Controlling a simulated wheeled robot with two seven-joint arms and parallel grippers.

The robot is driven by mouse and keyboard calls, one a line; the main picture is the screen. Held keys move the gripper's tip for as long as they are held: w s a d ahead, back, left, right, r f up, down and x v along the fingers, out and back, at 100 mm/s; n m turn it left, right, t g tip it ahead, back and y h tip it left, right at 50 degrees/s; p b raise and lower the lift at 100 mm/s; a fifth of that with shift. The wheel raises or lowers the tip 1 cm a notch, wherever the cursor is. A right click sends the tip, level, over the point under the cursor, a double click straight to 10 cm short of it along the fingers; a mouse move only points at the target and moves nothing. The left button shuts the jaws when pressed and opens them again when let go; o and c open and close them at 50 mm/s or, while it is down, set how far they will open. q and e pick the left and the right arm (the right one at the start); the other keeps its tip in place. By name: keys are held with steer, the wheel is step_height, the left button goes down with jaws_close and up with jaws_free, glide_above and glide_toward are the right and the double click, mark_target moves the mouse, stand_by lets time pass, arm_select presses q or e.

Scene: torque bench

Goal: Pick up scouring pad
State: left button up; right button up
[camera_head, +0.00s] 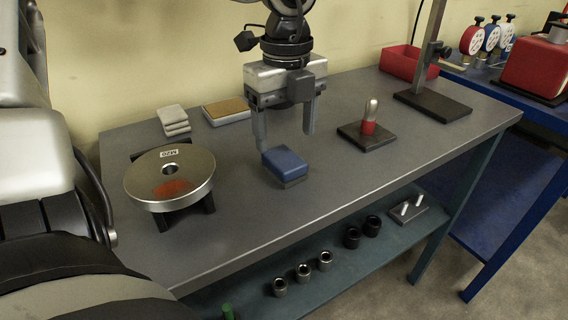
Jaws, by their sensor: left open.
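A blue block with a dark grey underside (287,162), which looks like the scouring pad, lies on the grey workbench near its front edge. My left gripper (286,141) points down over it, with its two fingers spread apart and nothing held between them. The left finger's tip appears close to the pad's back left corner; the right finger's tip appears behind and to the right of it. I cannot tell whether either touches it. My right gripper is not in view.
A round metal disc (146,183) with a reddish patch sits on a dark stand at left. Folded grey cloths (174,121) and a tan-topped block (226,110) lie behind. A red-collared post (370,122) stands right on a dark base. The bench (330,180) is clear around the pad.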

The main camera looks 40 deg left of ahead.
mark_target(286, 158)
arm_select(q)
steer(key=shift+s+d+f, duration=0.1)
steer(key=shift+s+f, duration=0.05)
steer(key=shift+f, duration=2.8)
steer(key=c, duration=1.1)
